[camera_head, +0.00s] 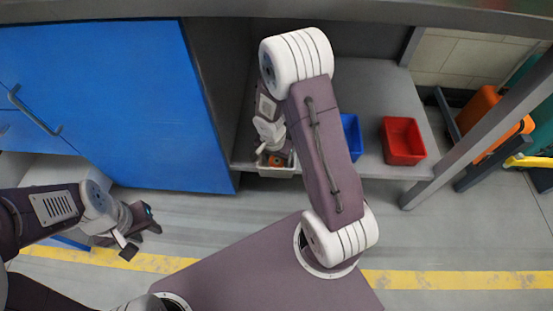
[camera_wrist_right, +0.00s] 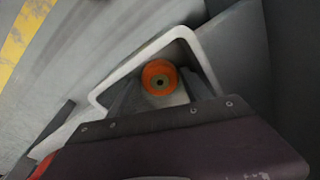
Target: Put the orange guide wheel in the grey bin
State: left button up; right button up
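The orange guide wheel (camera_wrist_right: 160,77) shows face-on in the right wrist view, within the outline of the pale grey bin (camera_wrist_right: 104,92). My right gripper (camera_wrist_right: 161,80) has a finger on each side of the wheel, and both fingertips appear to touch it. In the head view the bin (camera_head: 277,172) stands at the front edge of a low shelf, with the wheel (camera_head: 275,160) partly hidden by my right gripper (camera_head: 273,150). Whether the wheel rests on the bin floor is unclear. My left gripper (camera_head: 143,236) is open and empty, low at the left.
A blue bin (camera_head: 351,135), partly behind my right arm, and a red bin (camera_head: 403,141) stand further right on the grey shelf (camera_head: 385,88). A blue cabinet (camera_head: 120,90) fills the left. A slanted grey post (camera_head: 480,133) stands at the right.

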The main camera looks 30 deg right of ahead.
aim_at(274, 166)
notch_tip(274, 166, up, 12)
jog(key=s+a+p, duration=0.1)
jog(key=p, duration=0.7)
jog(key=s+a+r+n+y, duration=0.1)
jog(key=s+a+r+n, duration=0.3)
jog(key=s+r+n, duration=0.3)
jog(key=s+n, duration=0.2)
jog(key=n, duration=0.1)
jog(key=shift+a+r+n+y, duration=0.3)
jog(key=shift+a, duration=0.1)
